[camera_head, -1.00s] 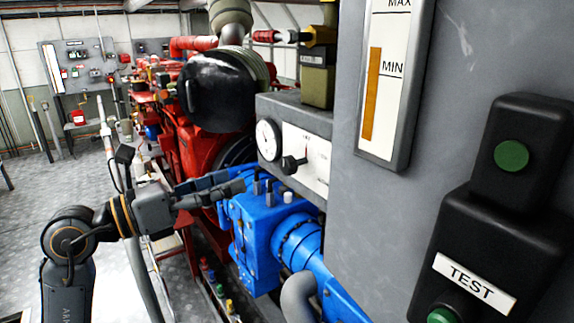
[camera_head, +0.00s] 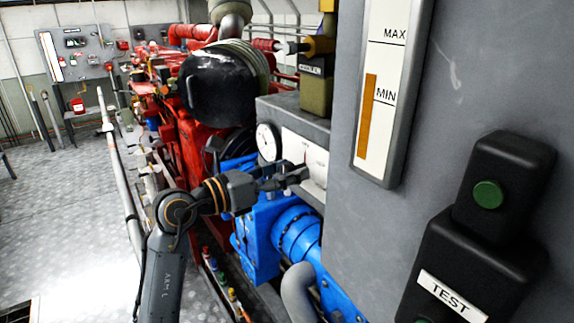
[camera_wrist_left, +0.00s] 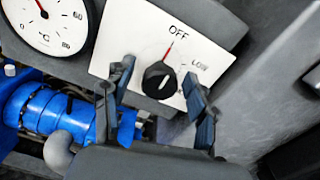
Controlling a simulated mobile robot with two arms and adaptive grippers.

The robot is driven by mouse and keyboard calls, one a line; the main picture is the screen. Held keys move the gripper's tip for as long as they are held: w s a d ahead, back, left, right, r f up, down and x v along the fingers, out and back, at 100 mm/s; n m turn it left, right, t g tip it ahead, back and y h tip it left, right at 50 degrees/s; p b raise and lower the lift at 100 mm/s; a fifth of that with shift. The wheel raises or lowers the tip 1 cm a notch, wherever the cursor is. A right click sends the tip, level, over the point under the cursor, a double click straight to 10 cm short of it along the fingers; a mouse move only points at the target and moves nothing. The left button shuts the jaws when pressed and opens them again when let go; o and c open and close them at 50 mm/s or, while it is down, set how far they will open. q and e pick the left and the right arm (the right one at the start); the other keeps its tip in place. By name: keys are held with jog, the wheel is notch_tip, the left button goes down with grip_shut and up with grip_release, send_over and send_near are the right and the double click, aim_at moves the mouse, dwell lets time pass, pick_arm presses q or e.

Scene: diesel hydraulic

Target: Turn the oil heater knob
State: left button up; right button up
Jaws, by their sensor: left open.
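The oil heater knob (camera_wrist_left: 159,80) is a round black knob with a white mark, on a white plate (camera_wrist_left: 130,27) printed OFF and LOW. A red line on the plate runs up toward OFF; the knob's white mark points away from it, toward the upper right. My left gripper (camera_wrist_left: 155,95) is open, with one finger on each side of the knob in the left wrist view. I cannot tell whether the fingers touch it. In the head view my left gripper (camera_head: 295,178) is in front of the plate and hides the knob.
A round gauge (camera_wrist_left: 48,20) sits left of the plate; it also shows in the head view (camera_head: 266,142). A blue pump (camera_head: 295,232) lies below. A large grey cabinet (camera_head: 455,130) with a TEST box (camera_head: 450,255) stands close on the right.

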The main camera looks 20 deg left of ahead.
pick_arm(q)
jog(key=shift+w, duration=0.1)
jog(key=c, duration=1.2)
jog(key=shift+o, duration=0.2)
jog(key=shift+f+m+b, duration=0.2)
jog(key=shift+m+b, duration=0.6)
jog(key=shift+b, duration=0.35)
jog(key=m+b, duration=0.6)
jog(key=b, duration=0.2)
jog(key=shift+m+b, duration=0.3)
jog(key=shift+m, duration=0.1)
jog(key=m+b, duration=0.2)
jog(key=b, duration=0.1)
jog(key=shift+r+m, duration=0.1)
jog(key=shift+m, duration=0.3)
jog(key=shift+r+m, duration=0.1)
jog(key=shift+m, duration=0.2)
jog(key=o, duration=1.2)
jog(key=shift+d, duration=0.1)
jog(key=shift+c, duration=0.2)
